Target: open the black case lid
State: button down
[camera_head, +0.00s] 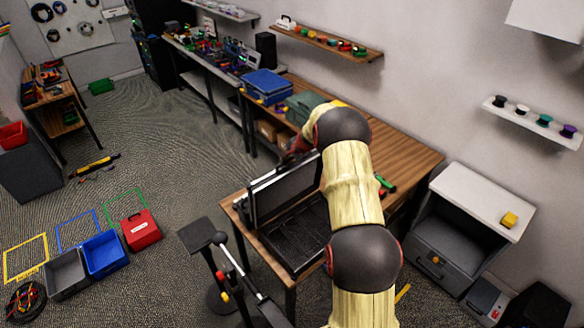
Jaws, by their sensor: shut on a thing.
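The black case (297,246) lies on the wooden table, with its dark, slotted inside showing. Its lid (284,190) stands raised, close to upright, along the far left side of the case. My arm reaches over the case from the front and covers its right part. My gripper (300,154) is at the top edge of the lid, near its right end, and is shut on the lid. The fingertips are small and mostly hidden by my wrist and the lid.
A green case (303,105) and a blue case (266,84) lie on the bench beyond. A green tool (385,185) lies right of my arm. A grey cabinet (462,235) stands to the right. Bins, including a red one (141,230), sit on the floor at left.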

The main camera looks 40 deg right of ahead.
jog(key=shift+w+r, duration=0.15)
jog(key=shift+w, duration=0.7)
jog(key=shift+w+r, duration=0.15)
jog(key=shift+w, duration=0.65)
jog(key=c, duration=2.2)
grip_release()
jog(key=shift+c, duration=0.2)
jog(key=shift+o, duration=1.3)
jog(key=shift+s+a, duration=0.1)
jog(key=shift+s, duration=0.05)
jog(key=shift+o, duration=0.4)
jog(key=shift+f, duration=0.2)
jog(key=shift+s, duration=0.1)
jog(key=v, duration=1.2)
